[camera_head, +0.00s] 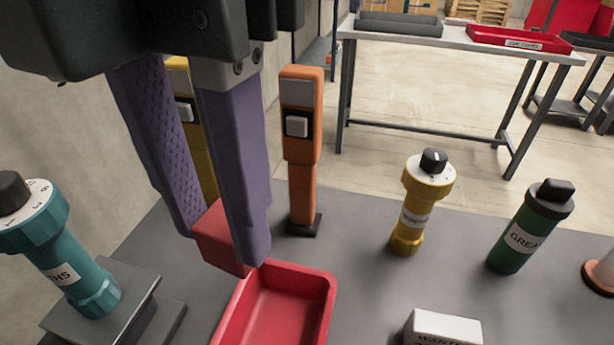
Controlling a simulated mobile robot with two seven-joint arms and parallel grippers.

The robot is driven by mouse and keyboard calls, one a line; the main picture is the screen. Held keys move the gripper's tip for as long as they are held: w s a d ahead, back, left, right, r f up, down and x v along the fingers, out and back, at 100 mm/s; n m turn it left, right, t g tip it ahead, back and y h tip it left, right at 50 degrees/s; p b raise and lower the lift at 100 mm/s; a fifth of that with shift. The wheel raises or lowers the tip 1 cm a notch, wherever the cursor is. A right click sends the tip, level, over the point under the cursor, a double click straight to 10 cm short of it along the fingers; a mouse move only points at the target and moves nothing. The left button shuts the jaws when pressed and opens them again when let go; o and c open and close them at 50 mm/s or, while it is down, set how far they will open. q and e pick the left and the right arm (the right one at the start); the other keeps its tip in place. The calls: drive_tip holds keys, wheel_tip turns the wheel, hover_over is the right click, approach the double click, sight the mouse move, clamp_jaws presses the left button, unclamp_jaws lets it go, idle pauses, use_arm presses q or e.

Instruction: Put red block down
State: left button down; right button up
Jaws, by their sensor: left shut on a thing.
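The red block (211,238) is between the two purple fingers of my left gripper (222,240) in the head view. My left gripper is shut on it, and the near finger hides part of the block. The block appears over or beside the far left edge of a red tray (318,300); I cannot tell whether it touches the tray. The visible part of the tray's inside is empty, and its near end is cut off by the frame. My right gripper is not in view.
An orange post (300,170) with a white switch stands behind the tray, a yellow one (178,85) behind my gripper. A teal dial cylinder (75,265) is at left. A yellow dial cylinder (412,215), green cylinder (520,245) and white box (440,328) stand right.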

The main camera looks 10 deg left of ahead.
use_arm(q)
drive_tip(key=shift+s+d+f+n, duration=0.2)
drive_tip(key=shift+f+n, duration=0.35)
drive_tip(key=shift+n, duration=0.35)
use_arm(e)
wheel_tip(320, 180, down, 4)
drive_tip(key=b, duration=0.3)
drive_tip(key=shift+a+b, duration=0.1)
drive_tip(key=shift+b, duration=0.3)
use_arm(q)
wheel_tip(320, 180, down, 15)
drive_tip(key=shift+f+b, duration=0.1)
drive_tip(key=shift+b, duration=0.3)
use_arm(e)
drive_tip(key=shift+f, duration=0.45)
use_arm(q)
drive_tip(key=shift+f+b, duration=0.4)
drive_tip(key=shift+f, duration=1.9)
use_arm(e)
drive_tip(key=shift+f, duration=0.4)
